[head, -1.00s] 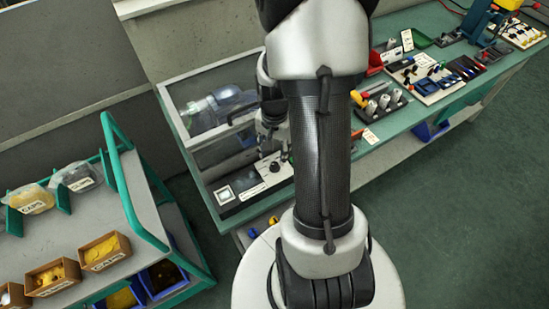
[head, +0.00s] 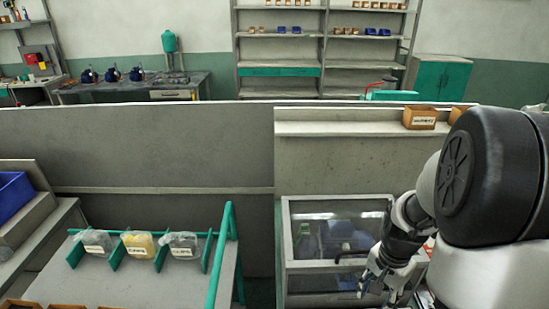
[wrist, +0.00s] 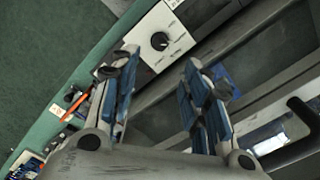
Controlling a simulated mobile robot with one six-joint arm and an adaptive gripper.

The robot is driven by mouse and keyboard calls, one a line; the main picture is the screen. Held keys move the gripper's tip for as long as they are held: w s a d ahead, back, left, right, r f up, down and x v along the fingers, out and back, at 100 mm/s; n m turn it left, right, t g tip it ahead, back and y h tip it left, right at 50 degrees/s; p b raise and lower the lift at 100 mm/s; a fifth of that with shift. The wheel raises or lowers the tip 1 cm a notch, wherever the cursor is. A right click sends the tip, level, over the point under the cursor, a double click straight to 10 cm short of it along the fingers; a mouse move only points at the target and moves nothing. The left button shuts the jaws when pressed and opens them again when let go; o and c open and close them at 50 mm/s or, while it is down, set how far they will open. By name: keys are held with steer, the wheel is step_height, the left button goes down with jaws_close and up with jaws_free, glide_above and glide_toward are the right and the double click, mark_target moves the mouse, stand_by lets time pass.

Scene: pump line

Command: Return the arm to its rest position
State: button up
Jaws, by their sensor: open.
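My gripper (head: 380,284) hangs at the lower right of the head view, in front of the glass-lidded case (head: 337,271). In the wrist view my gripper (wrist: 160,85) is open, its two blue-padded fingers apart with nothing between them. Beyond the fingers is a white control panel with a black knob (wrist: 159,41). My arm fills the right side of the head view and hides part of the bench there.
The case's dark handle (wrist: 290,135) is close to the right finger. A green-framed trolley (head: 222,262) with labelled bags stands left of the case. A grey partition (head: 160,150) runs behind, with a box (head: 420,117) on its ledge.

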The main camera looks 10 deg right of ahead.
steer(key=s+a+r+n+t, duration=0.2)
steer(key=s+a+r+n, duration=0.2)
steer(key=a+r+n, duration=0.3)
steer(key=s+a+r+n+t, duration=0.2)
steer(key=s+a+r+n, duration=0.3)
steer(key=a+r, duration=0.6)
steer(key=shift+s+a+r+n+t, duration=0.2)
steer(key=shift+s+a+n+t, duration=0.1)
steer(key=shift+a+n, duration=0.75)
